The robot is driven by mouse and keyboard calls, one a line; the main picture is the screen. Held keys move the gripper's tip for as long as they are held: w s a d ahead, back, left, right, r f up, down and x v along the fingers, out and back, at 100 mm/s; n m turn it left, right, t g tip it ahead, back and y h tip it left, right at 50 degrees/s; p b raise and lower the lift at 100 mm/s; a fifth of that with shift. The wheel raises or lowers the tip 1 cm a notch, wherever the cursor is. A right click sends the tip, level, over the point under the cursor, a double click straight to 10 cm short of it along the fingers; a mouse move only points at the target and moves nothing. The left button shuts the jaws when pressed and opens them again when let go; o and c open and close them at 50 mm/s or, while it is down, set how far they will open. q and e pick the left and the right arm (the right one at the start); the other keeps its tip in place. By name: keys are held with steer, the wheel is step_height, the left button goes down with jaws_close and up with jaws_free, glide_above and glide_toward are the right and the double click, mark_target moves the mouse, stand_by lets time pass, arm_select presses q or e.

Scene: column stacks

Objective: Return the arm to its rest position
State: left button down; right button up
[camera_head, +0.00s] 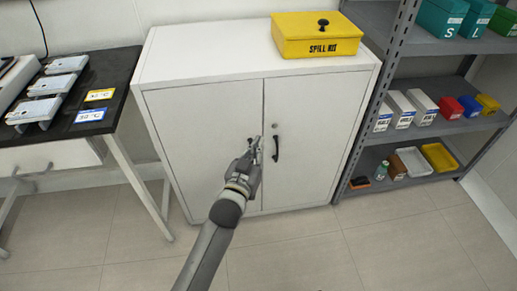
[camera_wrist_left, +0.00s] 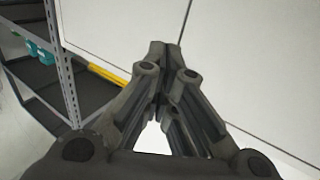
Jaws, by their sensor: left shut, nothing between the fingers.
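My left gripper (camera_head: 256,146) is at the end of my arm, which reaches up from the bottom of the head view. It is in front of the white cabinet (camera_head: 205,140), near the black door handle (camera_head: 276,148), which shows just right of it. In the left wrist view the fingers of the left gripper (camera_wrist_left: 162,48) are together with nothing between them. The cabinet doors are closed and also show behind the fingers in the wrist view (camera_wrist_left: 240,60). My right gripper is not in view.
A yellow spill kit box (camera_head: 316,35) sits on the cabinet. A dark table (camera_head: 105,72) with several grey devices stands at the left. A grey metal shelf (camera_head: 440,60) with boxes and bins stands at the right. The tiled floor (camera_head: 330,255) in front is clear.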

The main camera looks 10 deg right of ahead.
arm_select(q)
steer(key=shift+s, duration=0.55)
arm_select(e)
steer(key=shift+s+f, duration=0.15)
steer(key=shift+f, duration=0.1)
arm_select(q)
steer(key=shift+f, duration=0.15)
